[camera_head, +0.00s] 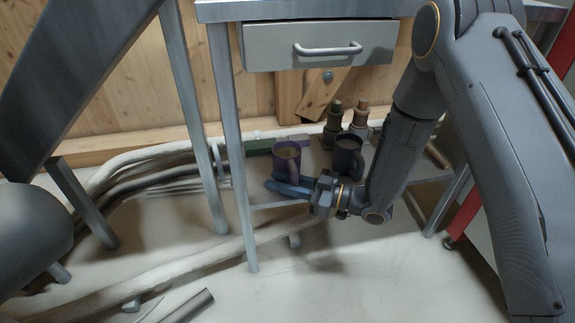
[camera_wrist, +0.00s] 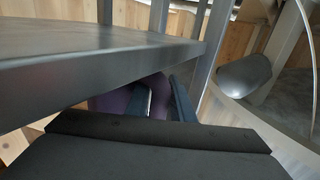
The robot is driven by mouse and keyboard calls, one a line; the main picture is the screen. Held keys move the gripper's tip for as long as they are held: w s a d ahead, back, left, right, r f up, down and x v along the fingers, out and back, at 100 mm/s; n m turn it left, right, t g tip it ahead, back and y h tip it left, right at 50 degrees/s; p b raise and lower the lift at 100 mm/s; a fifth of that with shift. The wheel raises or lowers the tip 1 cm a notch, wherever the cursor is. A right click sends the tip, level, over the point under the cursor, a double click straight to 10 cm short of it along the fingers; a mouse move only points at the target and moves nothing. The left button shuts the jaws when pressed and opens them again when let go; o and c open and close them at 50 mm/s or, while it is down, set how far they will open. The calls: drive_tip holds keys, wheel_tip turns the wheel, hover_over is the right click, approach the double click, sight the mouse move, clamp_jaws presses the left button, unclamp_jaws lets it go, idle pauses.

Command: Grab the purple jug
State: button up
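The purple jug (camera_head: 287,157) stands upright on the low shelf under the drawer, its open top showing pale contents. Its handle (camera_head: 293,171) faces the front. My gripper (camera_head: 279,183) is low in front of the jug, its blue fingers pointing left and a gap showing between them. In the wrist view, part of the purple jug (camera_wrist: 114,101) shows beyond my gripper (camera_wrist: 163,101), with purple also between the two fingers. The fingers look open around or beside the handle; whether they touch it is unclear. The wrist view hides most of the jug.
A dark mug (camera_head: 347,158) stands right of the jug on the shelf (camera_head: 262,198). Two bottles (camera_head: 333,121) (camera_head: 359,120) stand behind. A table leg (camera_head: 233,150) is close left, and a grey drawer (camera_head: 318,48) hangs above. Pipes (camera_head: 130,175) run along the left floor.

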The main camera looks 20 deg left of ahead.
clamp_jaws()
drive_tip(key=shift+r, duration=0.1)
